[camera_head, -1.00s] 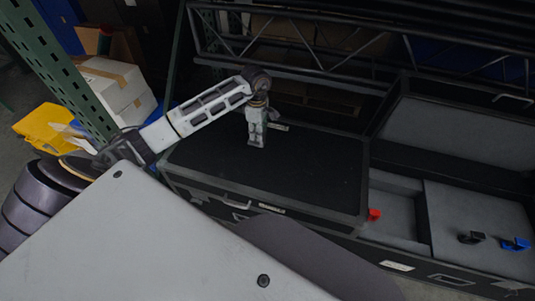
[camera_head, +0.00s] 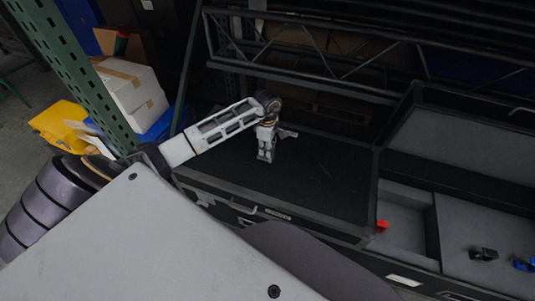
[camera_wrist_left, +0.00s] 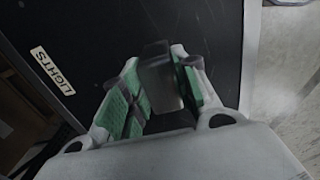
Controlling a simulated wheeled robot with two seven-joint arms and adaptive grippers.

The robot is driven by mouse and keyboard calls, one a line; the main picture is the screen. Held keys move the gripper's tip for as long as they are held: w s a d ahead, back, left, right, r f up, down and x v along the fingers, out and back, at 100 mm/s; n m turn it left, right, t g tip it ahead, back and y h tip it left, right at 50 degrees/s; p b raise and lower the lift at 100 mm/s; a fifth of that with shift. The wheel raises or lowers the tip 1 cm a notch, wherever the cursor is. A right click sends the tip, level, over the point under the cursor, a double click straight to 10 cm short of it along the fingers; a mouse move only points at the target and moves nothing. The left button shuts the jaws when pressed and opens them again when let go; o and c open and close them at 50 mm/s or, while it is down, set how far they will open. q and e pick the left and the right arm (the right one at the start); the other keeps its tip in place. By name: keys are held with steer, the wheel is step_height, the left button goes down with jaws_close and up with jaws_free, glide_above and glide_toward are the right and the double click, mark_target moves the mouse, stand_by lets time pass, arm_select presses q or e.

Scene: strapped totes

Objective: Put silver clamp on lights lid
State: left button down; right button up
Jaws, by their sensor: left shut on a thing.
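The lights lid (camera_head: 330,185) is the black top of a large case in the middle of the head view. Its white LIGHTS label (camera_wrist_left: 52,72) reads clearly in the left wrist view. My left gripper (camera_head: 266,158) points down over the left part of the lid. In the left wrist view, its green-padded fingers (camera_wrist_left: 155,95) are shut on a dark grey metallic piece, the silver clamp (camera_wrist_left: 160,75). The clamp's lower part is hidden between the fingers. I cannot tell whether it touches the lid. My right gripper is out of view.
An open case with grey foam (camera_head: 465,225) stands to the right, holding a black clamp (camera_head: 483,254) and a blue clamp (camera_head: 524,265). A red clamp (camera_head: 382,226) sits at its left edge. Metal truss (camera_head: 345,65) runs behind the lid. A green rack post (camera_head: 85,75) stands left.

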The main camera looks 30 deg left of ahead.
mark_target(262, 158)
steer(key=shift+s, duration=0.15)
arm_select(q)
steer(key=shift+f, duration=1.8)
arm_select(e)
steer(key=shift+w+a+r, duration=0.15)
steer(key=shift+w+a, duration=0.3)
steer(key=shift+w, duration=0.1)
arm_select(q)
steer(key=shift+f, duration=0.1)
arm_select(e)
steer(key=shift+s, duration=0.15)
arm_select(q)
steer(key=shift+f+b, duration=0.1)
steer(key=shift+b, duration=0.2)
